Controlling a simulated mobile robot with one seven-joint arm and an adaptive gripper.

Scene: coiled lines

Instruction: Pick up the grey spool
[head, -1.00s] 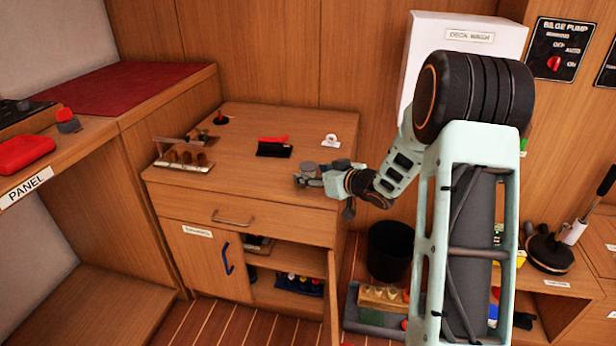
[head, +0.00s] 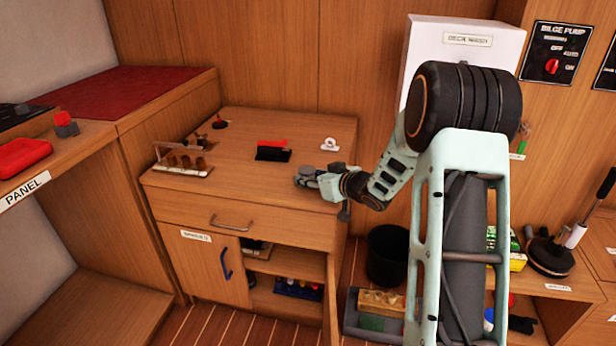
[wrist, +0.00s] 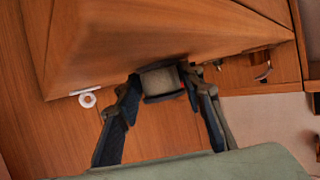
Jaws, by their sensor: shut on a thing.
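The grey spool (wrist: 161,82) sits between the two fingertips in the wrist view, with darker flanges at its ends. My gripper (wrist: 163,80) is shut on it, one finger on each side. In the head view the spool (head: 306,171) is small and partly hidden by my gripper (head: 309,179), at the right front part of the wooden cabinet top (head: 240,180). I cannot tell whether the spool touches the top.
On the cabinet top are a white ring-shaped fitting (head: 330,144), a red and black item (head: 272,151) and a wooden rack (head: 184,163). A black bin (head: 388,255) stands right of the cabinet.

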